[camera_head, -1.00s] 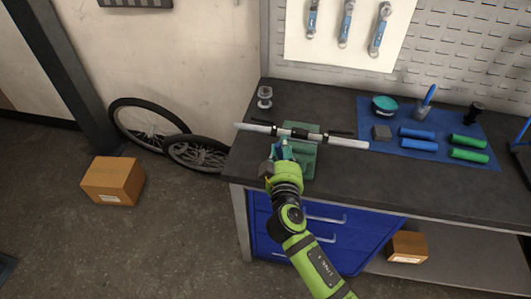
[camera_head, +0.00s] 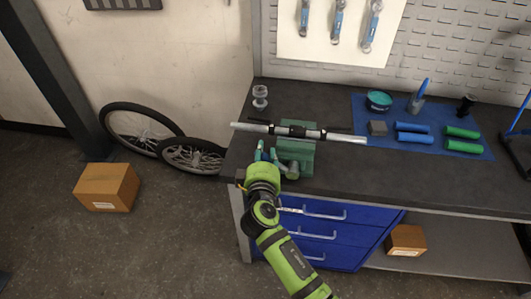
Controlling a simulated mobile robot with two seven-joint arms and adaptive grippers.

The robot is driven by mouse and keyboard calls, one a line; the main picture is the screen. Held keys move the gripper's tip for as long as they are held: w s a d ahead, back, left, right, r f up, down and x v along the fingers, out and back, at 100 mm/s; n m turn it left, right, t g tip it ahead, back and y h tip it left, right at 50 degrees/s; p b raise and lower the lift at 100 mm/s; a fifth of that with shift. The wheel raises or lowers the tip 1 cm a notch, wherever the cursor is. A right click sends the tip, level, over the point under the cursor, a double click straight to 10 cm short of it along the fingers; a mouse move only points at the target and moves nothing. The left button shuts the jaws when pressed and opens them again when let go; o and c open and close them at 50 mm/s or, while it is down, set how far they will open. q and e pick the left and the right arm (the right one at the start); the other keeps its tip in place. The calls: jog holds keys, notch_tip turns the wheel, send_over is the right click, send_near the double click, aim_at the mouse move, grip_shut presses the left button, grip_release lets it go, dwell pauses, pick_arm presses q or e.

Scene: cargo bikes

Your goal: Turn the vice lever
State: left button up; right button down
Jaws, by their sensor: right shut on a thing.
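The green vice (camera_head: 297,153) sits at the front edge of the dark workbench, near its left end. A silver and black bar (camera_head: 340,137) lies across the top of the vice, seemingly held in its jaws. The grey end of the vice screw (camera_head: 293,171) shows at the front. My right gripper (camera_head: 264,152) is just left of this screw end, at the bench edge. It is shut on the vice lever, which is mostly hidden by the gripper. My left gripper is not in view.
A blue mat (camera_head: 460,145) holds green and blue grips, a teal tin (camera_head: 379,100) and small parts. A small clear-grey part (camera_head: 260,97) stands behind the bar. Blue drawers (camera_head: 330,235) lie below the bench. Wheels and a cardboard box (camera_head: 106,187) are on the floor at left.

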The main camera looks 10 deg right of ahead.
dwell(0.3)
jog(key=c, duration=0.9)
grip_release()
jog(key=shift+a+f, duration=0.1)
jog(key=shift+s, duration=0.1)
jog(key=v, duration=1.1)
jog(key=shift+s, duration=0.4)
jog(key=shift+a, duration=0.1)
jog(key=s+d+f+g+y, duration=0.1)
jog(key=s+f+g, duration=0.25)
jog(key=f, duration=0.75)
jog(key=s+d+f+g+y, duration=0.15)
jog(key=s+f, duration=0.25)
jog(key=f, duration=0.7)
jog(key=s+f+g+y, duration=0.1)
jog(key=s+f+g, duration=0.2)
jog(key=f, duration=0.8)
jog(key=s+d+f+m+g, duration=0.2)
jog(key=s+d+f, duration=0.2)
jog(key=s, duration=0.5)
jog(key=s+d+f+m+g, duration=0.2)
jog(key=s+d+f, duration=0.3)
jog(key=s, duration=0.4)
jog(key=s+d+f+m+g, duration=0.2)
jog(key=s+d+f, duration=0.3)
jog(key=s+f, duration=0.2)
jog(key=shift+s+d+g, duration=0.2)
jog(key=shift+s+g, duration=0.1)
jog(key=shift+s, duration=0.8)
